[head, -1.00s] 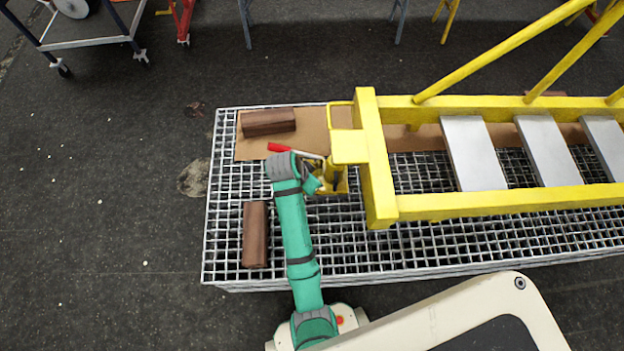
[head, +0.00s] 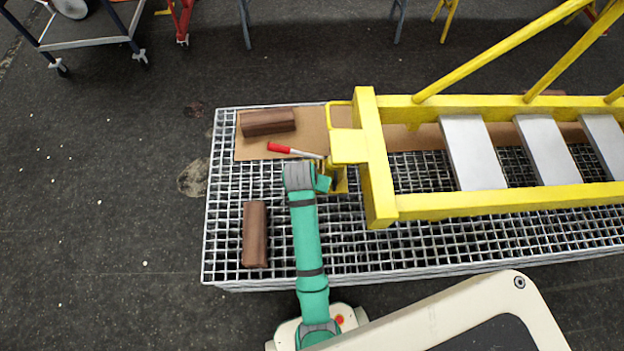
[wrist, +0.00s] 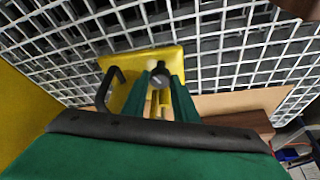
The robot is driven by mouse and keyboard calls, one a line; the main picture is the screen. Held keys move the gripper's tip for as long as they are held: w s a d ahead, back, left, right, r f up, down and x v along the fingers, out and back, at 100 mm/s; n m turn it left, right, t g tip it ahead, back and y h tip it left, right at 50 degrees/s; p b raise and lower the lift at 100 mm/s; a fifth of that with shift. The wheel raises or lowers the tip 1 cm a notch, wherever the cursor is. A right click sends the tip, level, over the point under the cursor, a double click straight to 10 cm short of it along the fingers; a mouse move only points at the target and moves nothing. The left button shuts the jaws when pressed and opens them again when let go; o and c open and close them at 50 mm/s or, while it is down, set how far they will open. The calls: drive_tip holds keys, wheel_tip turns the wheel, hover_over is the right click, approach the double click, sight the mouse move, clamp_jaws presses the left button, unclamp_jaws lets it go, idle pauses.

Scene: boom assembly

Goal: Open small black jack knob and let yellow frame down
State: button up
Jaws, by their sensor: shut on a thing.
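The yellow frame (head: 379,160) lies over the grating, with grey steps between its rails. The yellow jack (head: 340,182) stands under its left end, with a red-ended lever (head: 280,148) pointing left. My gripper (head: 327,184) is at the jack's left side, partly hidden by my own arm in the head view. In the wrist view my gripper (wrist: 163,84) has its two green fingers closed around the small black knob (wrist: 160,74). Beside it are the jack's yellow plate (wrist: 133,66) and a bent black handle (wrist: 109,88). The jack's inner parts are mostly hidden.
A metal grating platform (head: 222,225) carries the frame. Two brown wooden blocks lie on it, one at the back (head: 268,122) and one at the front left (head: 255,235). A brown board (head: 312,119) lies under the back block. The floor to the left is clear.

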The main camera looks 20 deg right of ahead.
drive_tip(key=n+y, duration=0.1)
drive_tip(key=n, duration=0.3)
drive_tip(key=shift+s+d+n+t+y, duration=0.1)
drive_tip(key=shift+d+n+t+y, duration=0.05)
drive_tip(key=shift+n+t+y, duration=0.2)
drive_tip(key=shift+n, duration=0.25)
drive_tip(key=o, duration=1)
drive_tip(key=shift+r, duration=0.1)
drive_tip(key=v, duration=1)
drive_tip(key=shift+s+r, duration=0.15)
drive_tip(key=shift+r, duration=0.1)
